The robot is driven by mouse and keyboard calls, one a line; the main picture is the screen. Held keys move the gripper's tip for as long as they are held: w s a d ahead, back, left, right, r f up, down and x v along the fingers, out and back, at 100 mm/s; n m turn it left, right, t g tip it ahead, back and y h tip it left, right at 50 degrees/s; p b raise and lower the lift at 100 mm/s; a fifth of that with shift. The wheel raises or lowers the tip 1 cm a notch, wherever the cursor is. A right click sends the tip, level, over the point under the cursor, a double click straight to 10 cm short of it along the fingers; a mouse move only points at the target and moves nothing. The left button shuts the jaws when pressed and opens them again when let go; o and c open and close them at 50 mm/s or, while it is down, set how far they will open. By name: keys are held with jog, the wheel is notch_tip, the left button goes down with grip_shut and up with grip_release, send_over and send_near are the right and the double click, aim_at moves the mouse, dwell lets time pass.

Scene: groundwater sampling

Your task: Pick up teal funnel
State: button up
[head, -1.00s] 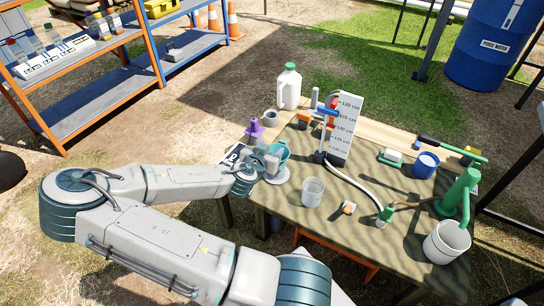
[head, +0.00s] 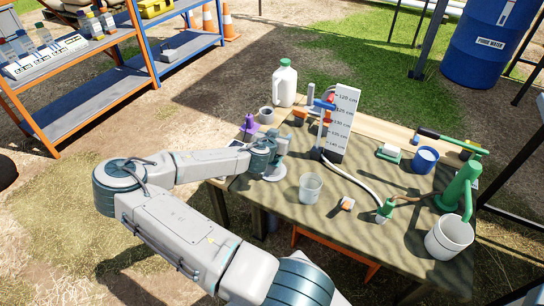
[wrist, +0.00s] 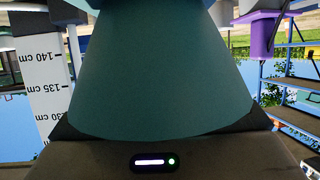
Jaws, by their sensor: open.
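The teal funnel (wrist: 155,75) fills the middle of the wrist view, very close in front of my gripper's palm. Its wide part lies toward the palm. My gripper (head: 268,152) is at the table's left end in the head view, at the funnel's place, and largely hides the funnel there. My jaws are open. Dark parts of the gripper show at both lower sides of the funnel in the wrist view. Contact between fingers and funnel cannot be told.
A grey cup (head: 265,114), a white jug (head: 284,86) and the depth scale board (head: 341,120) are farther back. A clear beaker (head: 310,188) stands to the right. Free tabletop (head: 285,205) lies in front.

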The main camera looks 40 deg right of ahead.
grip_shut()
jog(key=shift+r, duration=0.1)
